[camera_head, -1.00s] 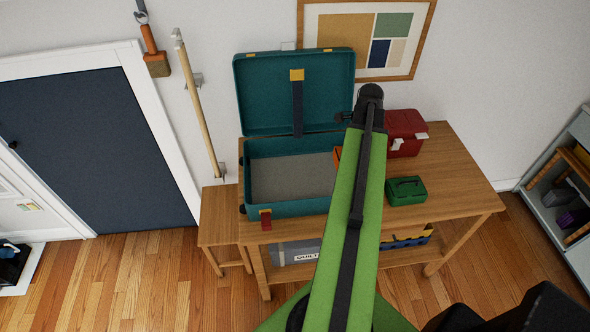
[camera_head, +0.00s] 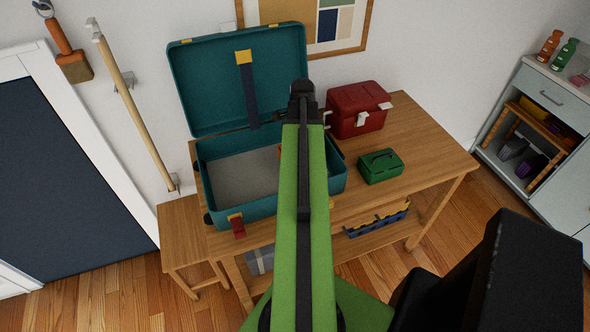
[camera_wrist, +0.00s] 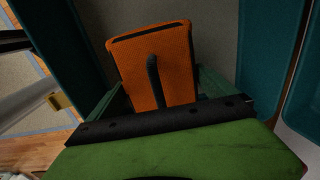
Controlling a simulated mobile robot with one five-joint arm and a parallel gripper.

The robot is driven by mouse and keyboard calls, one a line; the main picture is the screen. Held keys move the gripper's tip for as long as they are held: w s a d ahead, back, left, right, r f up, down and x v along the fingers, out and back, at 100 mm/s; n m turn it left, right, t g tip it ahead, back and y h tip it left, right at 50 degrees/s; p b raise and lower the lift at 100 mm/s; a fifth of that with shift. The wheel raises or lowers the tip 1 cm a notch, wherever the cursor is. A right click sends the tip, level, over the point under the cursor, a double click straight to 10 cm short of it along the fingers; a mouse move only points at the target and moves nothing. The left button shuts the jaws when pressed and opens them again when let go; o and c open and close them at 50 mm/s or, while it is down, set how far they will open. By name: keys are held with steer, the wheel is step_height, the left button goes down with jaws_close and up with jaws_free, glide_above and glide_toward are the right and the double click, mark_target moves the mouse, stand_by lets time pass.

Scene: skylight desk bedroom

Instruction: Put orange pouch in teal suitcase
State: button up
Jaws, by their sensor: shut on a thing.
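The teal suitcase (camera_head: 237,212) stands open on the wooden table, its lid raised at the back and its grey floor bare at the left. The orange pouch (camera_wrist: 152,62) is in my gripper (camera_wrist: 158,92), between the green jaws, which are shut on it. In the wrist view the pouch shows against the grey floor, with teal suitcase walls (camera_wrist: 262,45) on both sides; its height above the floor is unclear. In the head view only a small orange patch of the pouch (camera_head: 280,151) shows beside my arm, which hides the suitcase's right part and my gripper.
A red toolbox (camera_head: 357,110) and a small green box (camera_head: 380,166) sit on the wooden table (camera_head: 425,150), right of the suitcase. A lower stool (camera_head: 180,225) stands at its left. A grey shelf unit (camera_head: 545,110) stands at the far right.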

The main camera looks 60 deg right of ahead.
steer(key=shift+s+f+b, duration=0.1)
steer(key=shift+f+b, duration=2)
steer(key=shift+f, duration=0.75)
steer(key=o, duration=1.2)
steer(key=shift+r, duration=0.1)
steer(key=shift+o, duration=0.2)
steer(key=shift+r, duration=0.1)
step_height(320, 180, up, 12)
steer(key=p, duration=1.2)
steer(key=shift+r+p, duration=0.2)
steer(key=shift+p, duration=0.2)
steer(key=shift+f, duration=0.1)
